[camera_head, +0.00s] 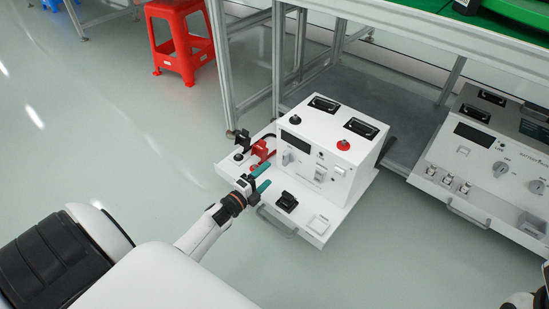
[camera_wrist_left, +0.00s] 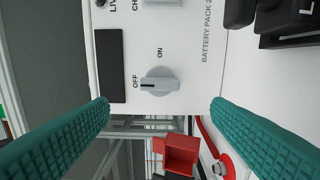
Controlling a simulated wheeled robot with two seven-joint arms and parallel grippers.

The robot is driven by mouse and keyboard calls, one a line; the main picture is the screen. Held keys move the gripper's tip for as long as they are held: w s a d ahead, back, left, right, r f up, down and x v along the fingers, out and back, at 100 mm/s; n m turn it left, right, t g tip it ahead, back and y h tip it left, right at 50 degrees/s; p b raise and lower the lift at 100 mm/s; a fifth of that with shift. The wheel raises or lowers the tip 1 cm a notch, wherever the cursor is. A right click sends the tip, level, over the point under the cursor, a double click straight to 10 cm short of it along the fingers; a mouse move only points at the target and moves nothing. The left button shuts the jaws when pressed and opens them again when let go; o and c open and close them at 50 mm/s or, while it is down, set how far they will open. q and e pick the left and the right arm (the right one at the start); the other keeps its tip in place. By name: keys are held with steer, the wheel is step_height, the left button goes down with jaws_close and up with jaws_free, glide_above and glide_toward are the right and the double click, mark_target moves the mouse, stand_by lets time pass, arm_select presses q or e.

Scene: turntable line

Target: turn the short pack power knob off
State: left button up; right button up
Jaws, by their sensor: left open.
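The short pack is a white box (camera_head: 330,135) on a low pull-out tray (camera_head: 222,167). Its grey power knob (camera_head: 287,158) is on the front face, left side. In the left wrist view the knob (camera_wrist_left: 160,86) has ON and OFF labels beside it. Its grip lies sideways, with a dark mark on the end nearest OFF. My left gripper (camera_head: 265,176) has teal fingers and is open and empty in front of the pack. In the left wrist view its fingers (camera_wrist_left: 160,112) stand widely apart on either side of the knob, not visibly touching it. My right gripper is not clearly shown.
Red connectors and a cable (camera_head: 262,150) lie left of the pack. A black connector (camera_head: 287,201) sits on the tray front. A wider pack (camera_head: 480,150) stands at right under the workbench (camera_head: 440,30). A red stool (camera_head: 180,40) is behind; the floor at left is clear.

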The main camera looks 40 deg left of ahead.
arm_select(q)
steer(key=shift+s+a+p, duration=0.1)
steer(key=shift+s+p, duration=0.25)
steer(key=shift+s, duration=1.1)
